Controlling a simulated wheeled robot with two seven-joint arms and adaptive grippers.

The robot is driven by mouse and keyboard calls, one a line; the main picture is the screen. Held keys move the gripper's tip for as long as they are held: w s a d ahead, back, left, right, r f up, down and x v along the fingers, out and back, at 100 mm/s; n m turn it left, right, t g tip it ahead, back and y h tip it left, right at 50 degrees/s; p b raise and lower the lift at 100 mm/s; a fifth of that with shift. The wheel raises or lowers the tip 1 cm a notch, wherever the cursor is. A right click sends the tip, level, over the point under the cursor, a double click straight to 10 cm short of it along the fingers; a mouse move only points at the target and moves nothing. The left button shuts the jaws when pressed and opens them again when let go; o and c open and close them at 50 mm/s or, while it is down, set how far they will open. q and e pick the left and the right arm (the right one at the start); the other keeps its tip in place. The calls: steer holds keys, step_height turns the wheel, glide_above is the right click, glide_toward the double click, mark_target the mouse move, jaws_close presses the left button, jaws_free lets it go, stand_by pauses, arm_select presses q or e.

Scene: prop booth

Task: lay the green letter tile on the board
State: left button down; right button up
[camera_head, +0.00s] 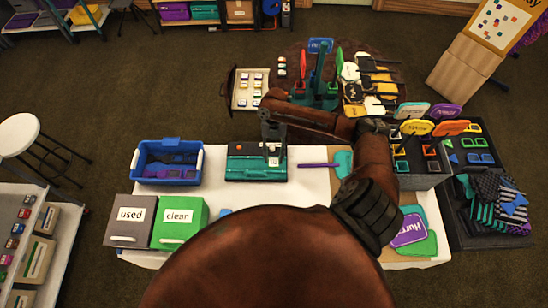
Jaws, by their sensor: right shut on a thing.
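My right gripper (272,148) points down over the teal case with a grey top (238,164) on the white table. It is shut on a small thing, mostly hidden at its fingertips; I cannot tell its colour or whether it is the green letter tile. I cannot tell whether the thing touches the case. I cannot make out for certain which thing is the task's board. An upright board with small coloured squares (500,22) stands far off at the top right. My left gripper is not in view.
A blue bin (154,164) stands left of the case, with grey "used" (129,219) and green "clean" (179,221) boxes in front. A purple stick (318,165) lies to its right. Behind are a pale tray (237,103) and teal stand (317,90). My arm hides the table's middle.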

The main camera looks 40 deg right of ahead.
steer(key=f, duration=0.1)
steer(key=w+d+f, duration=0.1)
steer(key=w+f, duration=0.1)
steer(key=shift+d, duration=0.3)
steer(key=shift+f, duration=1.45)
steer(key=shift+f, duration=0.1)
steer(key=o, duration=0.9)
steer(key=shift+o, duration=0.2)
steer(key=b+v, duration=0.1)
steer(key=v, duration=1.1)
